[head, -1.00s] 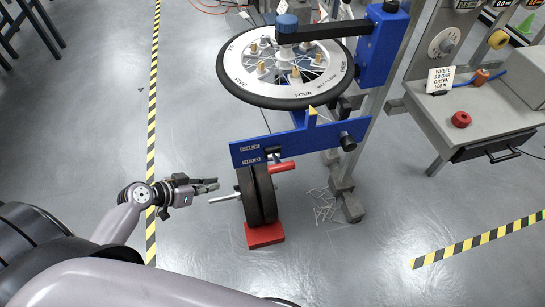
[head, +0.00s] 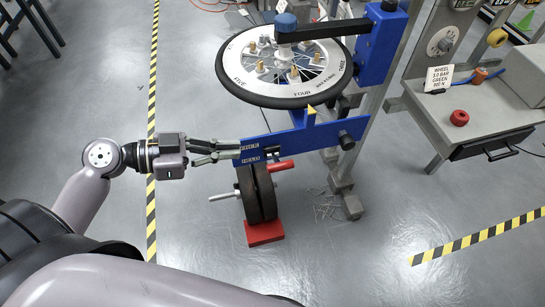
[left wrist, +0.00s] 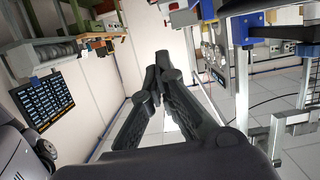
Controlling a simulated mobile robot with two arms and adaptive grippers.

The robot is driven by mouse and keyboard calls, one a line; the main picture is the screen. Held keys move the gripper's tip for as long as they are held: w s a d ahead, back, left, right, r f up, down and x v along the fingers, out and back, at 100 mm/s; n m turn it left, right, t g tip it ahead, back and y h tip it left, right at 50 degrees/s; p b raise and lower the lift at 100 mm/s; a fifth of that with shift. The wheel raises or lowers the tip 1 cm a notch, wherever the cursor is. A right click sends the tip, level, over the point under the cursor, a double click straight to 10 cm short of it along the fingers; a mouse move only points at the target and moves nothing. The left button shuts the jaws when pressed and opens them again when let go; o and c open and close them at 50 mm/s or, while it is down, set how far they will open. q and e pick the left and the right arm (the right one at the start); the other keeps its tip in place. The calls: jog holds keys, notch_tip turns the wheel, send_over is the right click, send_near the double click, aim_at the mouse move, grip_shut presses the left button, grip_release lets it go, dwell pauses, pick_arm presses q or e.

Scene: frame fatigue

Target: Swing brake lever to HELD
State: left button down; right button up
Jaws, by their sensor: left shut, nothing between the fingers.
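The brake lever shows a red grip (head: 280,166) just under a blue plate (head: 300,142) labelled FREE above HELD. The grip sticks out to the right, below the HELD label; its pivot is partly hidden behind the plate and dark discs. My left gripper (head: 238,151) is shut and empty, its fingertips at the plate's left end by the labels, left of the red grip. I cannot tell whether the tips touch the plate. In the left wrist view the fingers (left wrist: 166,66) come together with nothing between them.
A spoked wheel (head: 284,90) lies flat above the plate. Dark discs (head: 257,194) with a metal rod stand on a red block (head: 265,233) below. A grey bench (head: 470,120) is at right.

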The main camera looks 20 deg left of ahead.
pick_arm(q)
jog(key=p, duration=0.4)
send_over(273, 168)
jog(key=shift+s+a+f, duration=0.15)
jog(key=shift+a+f, duration=0.15)
jog(key=shift+f, duration=0.45)
jog(key=f, duration=0.2)
jog(key=f+p, duration=0.1)
jog(key=shift+w+d+f, duration=0.2)
jog(key=shift+d+f, duration=0.1)
jog(key=shift+f, duration=0.65)
